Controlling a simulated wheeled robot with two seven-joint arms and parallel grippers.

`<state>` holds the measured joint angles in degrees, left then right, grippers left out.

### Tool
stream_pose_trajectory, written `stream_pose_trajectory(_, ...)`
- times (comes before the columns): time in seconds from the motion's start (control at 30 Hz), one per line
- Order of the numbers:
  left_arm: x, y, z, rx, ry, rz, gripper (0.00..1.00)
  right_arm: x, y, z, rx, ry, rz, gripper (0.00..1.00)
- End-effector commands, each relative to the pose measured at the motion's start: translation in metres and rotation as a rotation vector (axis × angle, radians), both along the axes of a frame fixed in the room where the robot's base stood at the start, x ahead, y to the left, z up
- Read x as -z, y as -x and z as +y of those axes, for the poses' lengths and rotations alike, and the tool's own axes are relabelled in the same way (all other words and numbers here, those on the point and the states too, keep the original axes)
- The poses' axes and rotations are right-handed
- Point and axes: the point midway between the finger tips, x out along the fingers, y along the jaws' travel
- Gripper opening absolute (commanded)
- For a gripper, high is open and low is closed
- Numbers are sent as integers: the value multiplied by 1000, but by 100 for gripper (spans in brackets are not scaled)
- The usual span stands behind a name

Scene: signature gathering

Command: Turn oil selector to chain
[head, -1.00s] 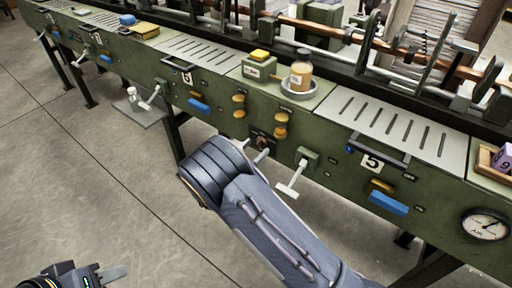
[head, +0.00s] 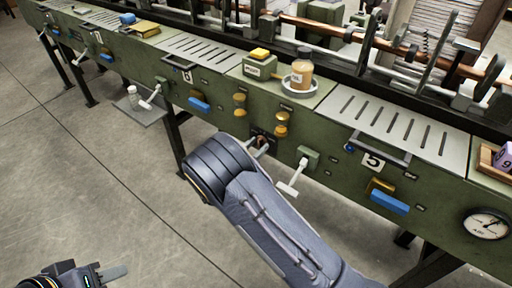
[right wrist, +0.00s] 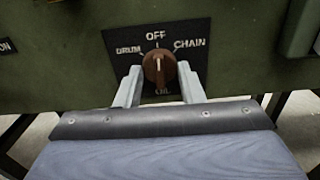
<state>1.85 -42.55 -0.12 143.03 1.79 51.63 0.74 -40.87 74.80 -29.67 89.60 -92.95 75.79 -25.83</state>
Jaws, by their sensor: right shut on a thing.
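The oil selector is a round brown knob (right wrist: 160,68) on a black plate (right wrist: 187,32) marked DRUM, OFF and CHAIN, with a partly covered OIL label below. Its white pointer line points straight up at OFF; CHAIN is at the upper right. In the right wrist view my right gripper (right wrist: 160,84) has one finger on each side of the knob and is shut on it. In the head view my right forearm hides much of this gripper, and the knob (head: 262,143) shows only partly. My left gripper (head: 113,273) is low at the far left, away from the machine; its jaw opening is unclear.
A white-handled lever (head: 290,185) sticks out just right of the selector. Yellow knobs (head: 281,124) are above it. A bottle (head: 301,72) stands in a round dish on the machine's ledge. The floor (head: 110,180) at left is open.

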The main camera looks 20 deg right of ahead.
Motion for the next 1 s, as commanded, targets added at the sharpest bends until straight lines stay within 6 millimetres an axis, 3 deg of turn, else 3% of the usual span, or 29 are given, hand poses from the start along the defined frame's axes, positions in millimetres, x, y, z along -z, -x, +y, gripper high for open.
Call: stream_pose_trajectory(1.0,87,0,0,0,0,0,36,3,-1,2,-1,-459,-587,12)
